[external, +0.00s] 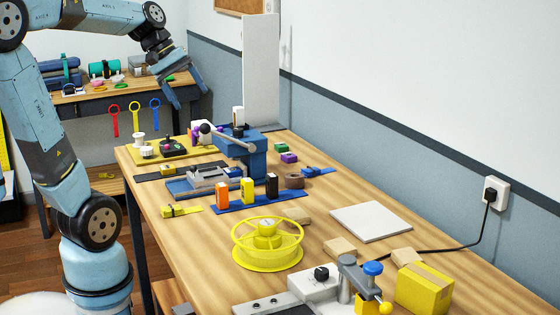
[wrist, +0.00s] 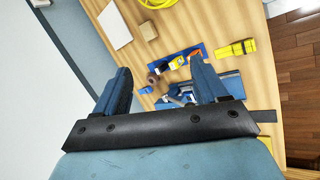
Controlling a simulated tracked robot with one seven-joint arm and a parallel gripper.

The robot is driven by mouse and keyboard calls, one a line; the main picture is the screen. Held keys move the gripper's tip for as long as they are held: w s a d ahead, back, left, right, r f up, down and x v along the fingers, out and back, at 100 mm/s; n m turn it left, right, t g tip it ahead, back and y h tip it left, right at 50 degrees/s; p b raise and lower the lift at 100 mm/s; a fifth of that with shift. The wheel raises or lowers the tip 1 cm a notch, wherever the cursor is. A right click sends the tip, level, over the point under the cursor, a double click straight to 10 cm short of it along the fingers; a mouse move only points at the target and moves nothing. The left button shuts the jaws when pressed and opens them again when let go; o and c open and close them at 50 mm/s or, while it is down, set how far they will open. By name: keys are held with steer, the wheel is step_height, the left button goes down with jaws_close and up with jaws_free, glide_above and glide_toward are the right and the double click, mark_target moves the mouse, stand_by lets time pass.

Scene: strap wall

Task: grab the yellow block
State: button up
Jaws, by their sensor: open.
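A small upright yellow block (external: 248,192) stands on a blue strip (external: 285,199) on the workbench, between an orange block (external: 221,195) on its left and a dark block (external: 272,186) on its right. In the wrist view a yellow patch (wrist: 177,63) shows on the blue strip between my fingers, probably the yellow block; it is small there. My gripper (external: 189,98) is open and empty, high above the far left end of the bench, well apart from the blocks. Both fingers also show in the wrist view (wrist: 160,75).
A blue vise (external: 246,150) stands behind the blocks. A yellow spool (external: 268,246) is in front. A larger yellow box (external: 424,290) sits at the front right. A white plate (external: 371,222) lies right of the blocks. A tall pale panel (external: 261,70) rises near the gripper.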

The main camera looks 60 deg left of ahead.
steer(key=s+a+n+t, duration=0.25)
steer(key=a+n, duration=0.55)
steer(key=a, duration=0.6)
steer(key=s+a+n+t, duration=0.2)
steer(key=a+n+t, duration=0.2)
steer(key=a+n, duration=0.75)
steer(key=s+a+n+t+y, duration=0.25)
steer(key=s+a, duration=0.45)
steer(key=a, duration=0.5)
glide_toward(166, 167)
steer(key=shift+g+y, duration=0.3)
steer(key=shift+y, duration=0.15)
steer(key=x, duration=0.9)
steer(key=shift+w+d+r, duration=0.1)
steer(key=shift+d+r, duration=0.1)
steer(key=shift+d, duration=0.1)
steer(key=shift+c, duration=0.3)
steer(key=c, duration=1.2)
